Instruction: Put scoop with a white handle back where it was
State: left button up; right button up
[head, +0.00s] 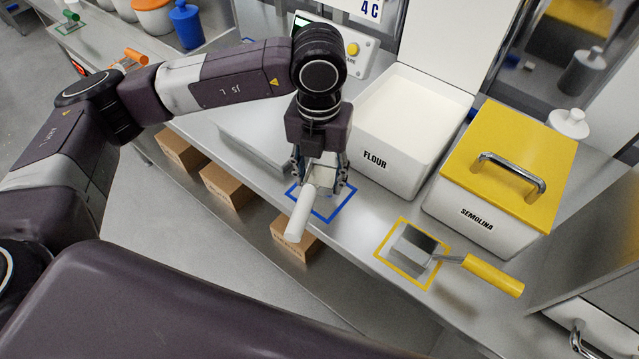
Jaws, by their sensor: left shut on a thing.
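The scoop with a white handle (302,213) is in my left gripper (318,180), in front of the flour bin (403,125). My left gripper points down and is shut on the scoop, whose handle sticks out toward the front edge of the counter. The scoop is over the blue square outline (345,207) marked on the steel counter. The gripper covers much of the scoop's metal part, and I cannot tell whether the scoop touches the counter. My right gripper is not in view.
A scoop with a yellow handle (492,276) lies in a yellow outline (378,255) to the right. The semolina bin (470,212) has a yellow lid. Cardboard boxes (228,185) stand below the counter. A scale (350,50) is behind my arm.

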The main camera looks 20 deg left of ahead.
aim_at(319, 188)
pick_arm(q)
notch_tip(319, 188, down, 4)
jog(key=shift+r+p, duration=0.1)
jog(key=shift+p, duration=0.2)
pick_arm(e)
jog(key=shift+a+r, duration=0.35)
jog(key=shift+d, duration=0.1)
pick_arm(q)
jog(key=o, duration=1.2)
jog(key=shift+c, duration=0.2)
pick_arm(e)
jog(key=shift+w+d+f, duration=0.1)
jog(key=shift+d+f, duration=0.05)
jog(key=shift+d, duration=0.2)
